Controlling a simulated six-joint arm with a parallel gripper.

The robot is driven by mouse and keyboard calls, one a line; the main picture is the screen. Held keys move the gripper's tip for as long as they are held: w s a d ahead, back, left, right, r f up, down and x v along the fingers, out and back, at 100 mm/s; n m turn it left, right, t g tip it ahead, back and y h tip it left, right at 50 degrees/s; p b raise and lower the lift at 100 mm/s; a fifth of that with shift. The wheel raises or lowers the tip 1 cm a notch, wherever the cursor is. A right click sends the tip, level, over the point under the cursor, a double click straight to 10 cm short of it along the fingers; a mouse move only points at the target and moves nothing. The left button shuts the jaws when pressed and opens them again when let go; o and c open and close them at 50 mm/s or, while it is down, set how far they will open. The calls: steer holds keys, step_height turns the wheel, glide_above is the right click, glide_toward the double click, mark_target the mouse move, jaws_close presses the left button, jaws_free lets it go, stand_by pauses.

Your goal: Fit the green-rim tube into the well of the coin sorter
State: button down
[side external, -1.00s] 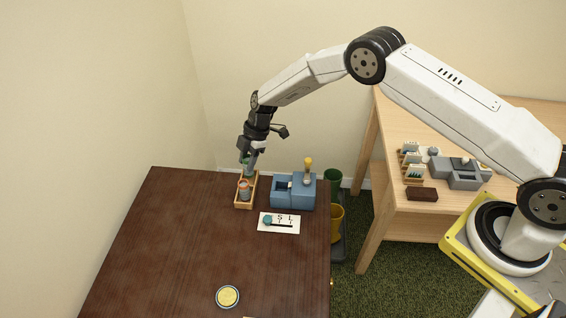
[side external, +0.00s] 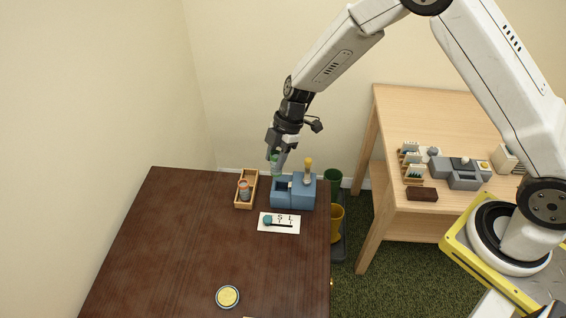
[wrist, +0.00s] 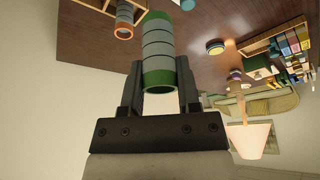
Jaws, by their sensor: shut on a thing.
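My gripper (side external: 276,153) is shut on the green-rim tube (side external: 275,163), above the left part of the blue coin sorter (side external: 306,194). In the wrist view the tube (wrist: 158,50) is grey with green bands at both ends and sits between my fingers. The coin sorter stands at the dark table's far right corner, with an opening at its left and a yellow-topped knob at its back. The tube's lower end appears to be above the sorter; I cannot tell whether it touches.
A wooden tray (side external: 252,202) left of the sorter holds an orange-rim tube (side external: 243,189). A white card (side external: 279,223) lies in front of the sorter. A yellow round item (side external: 228,297) lies near the front. The table's (side external: 180,240) left side is clear.

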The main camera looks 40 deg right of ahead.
steer(key=shift+s+d+r, duration=0.2)
steer(key=shift+s+r, duration=0.2)
steer(key=shift+s, duration=0.4)
steer(key=shift+s+d+r, duration=0.15)
steer(key=shift+s+r, duration=0.2)
steer(key=shift+s, duration=0.45)
steer(key=shift+w, duration=0.1)
glide_above(282, 180)
steer(key=s+a, duration=0.1)
steer(key=s, duration=0.1)
step_height(282, 180, down, 8)
steer(key=shift+w+a, duration=0.2)
steer(key=shift+f, duration=0.15)
steer(key=shift+f, duration=1.8)
steer(key=shift+f, duration=0.1)
